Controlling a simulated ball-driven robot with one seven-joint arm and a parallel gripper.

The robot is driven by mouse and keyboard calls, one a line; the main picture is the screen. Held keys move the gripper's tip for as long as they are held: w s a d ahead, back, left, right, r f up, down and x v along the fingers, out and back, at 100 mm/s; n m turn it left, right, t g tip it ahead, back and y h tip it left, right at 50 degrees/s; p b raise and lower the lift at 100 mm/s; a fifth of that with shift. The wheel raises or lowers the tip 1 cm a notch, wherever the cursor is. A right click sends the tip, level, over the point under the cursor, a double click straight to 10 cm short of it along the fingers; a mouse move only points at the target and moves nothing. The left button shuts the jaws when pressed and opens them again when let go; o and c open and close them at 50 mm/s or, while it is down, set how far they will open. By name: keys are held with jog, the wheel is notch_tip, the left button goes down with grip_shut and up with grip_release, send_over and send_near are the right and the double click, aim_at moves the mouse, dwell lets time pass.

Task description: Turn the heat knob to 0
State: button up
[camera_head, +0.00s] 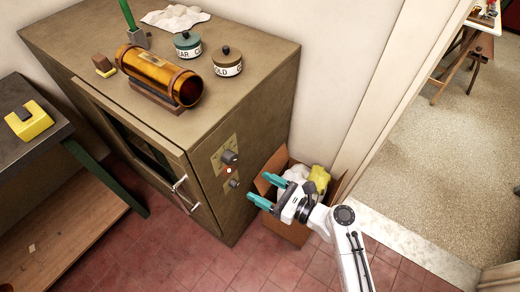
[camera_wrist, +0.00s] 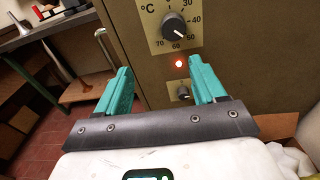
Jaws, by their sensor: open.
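The heat knob (camera_head: 229,157) is a dark round knob on a pale dial plate on the side of the brown oven cabinet (camera_head: 255,130). The 0 mark cannot be seen. My gripper (camera_head: 259,189) is open and empty, right of and below the knob, and apart from it. In the wrist view its teal fingers (camera_wrist: 158,68) are spread below the dial.
A smaller lower knob (camera_wrist: 183,93) and a lit red lamp (camera_wrist: 179,63) sit below the dial. A door handle (camera_head: 182,194) juts from the cabinet front. A cardboard box (camera_head: 290,230) with crumpled stuff stands under my gripper. Jars and a brass tube (camera_head: 158,75) rest on top.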

aim_at(233, 160)
jog(key=w+a, duration=0.2)
jog(key=w, duration=0.1)
jog(key=w+a+m, duration=0.1)
jog(key=w+a, duration=0.1)
jog(key=a, duration=0.1)
jog(key=w+a+m, duration=0.1)
jog(key=w+a, duration=0.1)
jog(key=w, duration=0.1)
jog(key=shift+w+a+r+t, duration=0.3)
jog(key=shift+w+r+t, duration=0.05)
jog(key=shift+t, duration=0.05)
jog(key=c, duration=1)
